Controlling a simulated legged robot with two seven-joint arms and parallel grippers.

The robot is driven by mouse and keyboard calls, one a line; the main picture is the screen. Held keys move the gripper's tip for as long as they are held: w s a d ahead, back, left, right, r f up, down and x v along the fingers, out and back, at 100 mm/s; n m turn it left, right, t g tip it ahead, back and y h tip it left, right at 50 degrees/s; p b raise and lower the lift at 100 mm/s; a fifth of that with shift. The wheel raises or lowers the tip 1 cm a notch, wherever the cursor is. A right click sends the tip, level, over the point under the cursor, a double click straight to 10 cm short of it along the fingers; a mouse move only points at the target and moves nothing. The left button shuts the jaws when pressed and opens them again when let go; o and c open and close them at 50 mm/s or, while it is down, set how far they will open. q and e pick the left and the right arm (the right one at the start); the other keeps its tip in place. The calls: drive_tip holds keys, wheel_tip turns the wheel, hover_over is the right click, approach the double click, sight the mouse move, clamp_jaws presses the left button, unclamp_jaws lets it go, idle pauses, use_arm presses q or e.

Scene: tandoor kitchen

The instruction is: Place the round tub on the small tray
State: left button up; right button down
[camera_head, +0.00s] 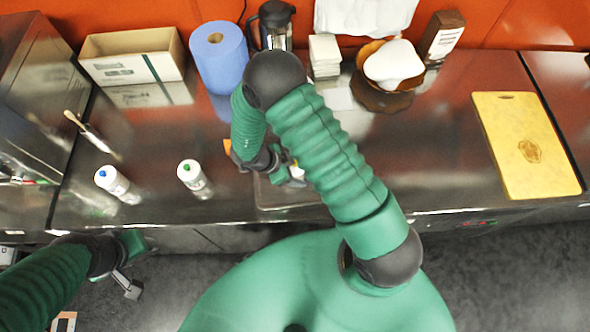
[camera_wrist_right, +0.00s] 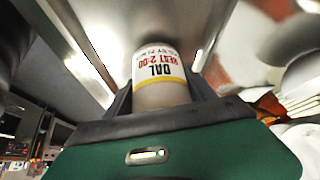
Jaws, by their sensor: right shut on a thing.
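The round tub (camera_wrist_right: 160,80), pale with a white, red-lettered "DAL" label and a yellow stripe, is between the fingers of my right gripper in the right wrist view. My right gripper (camera_head: 287,178) is shut on it. In the head view my right arm hides most of the tub; only a small white patch shows by the gripper. The small tray (camera_head: 264,199), dark and shallow, lies at the counter's front edge under my right gripper, partly covered. Whether the tub touches it I cannot tell. My left gripper (camera_head: 130,284) hangs in front of the counter, its opening unclear.
Two white bottles, blue-capped (camera_head: 116,184) and green-capped (camera_head: 194,178), stand left of the tray. Behind are a cardboard box (camera_head: 132,55), a blue paper roll (camera_head: 219,58) and a brown bowl (camera_head: 388,82). A yellow board (camera_head: 525,145) lies right. Counter between tray and board is clear.

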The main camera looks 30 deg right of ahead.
drive_tip(key=shift+s+a+f, duration=0.1)
drive_tip(key=shift+s+f, duration=0.05)
drive_tip(key=shift+f, duration=0.15)
drive_tip(key=shift+s+a+r, duration=0.1)
drive_tip(key=shift+s+a, duration=0.05)
drive_tip(key=shift+a, duration=0.1)
drive_tip(key=c, duration=0.7)
unclamp_jaws()
drive_tip(key=shift+a+f, duration=0.1)
drive_tip(key=shift+f, duration=0.1)
drive_tip(key=shift+c, duration=0.2)
drive_tip(key=o, duration=0.4)
use_arm(q)
drive_tip(key=shift+s+a, duration=0.15)
drive_tip(key=shift+s, duration=0.1)
use_arm(e)
drive_tip(key=shift+d, duration=0.25)
use_arm(q)
drive_tip(key=shift+r, duration=0.1)
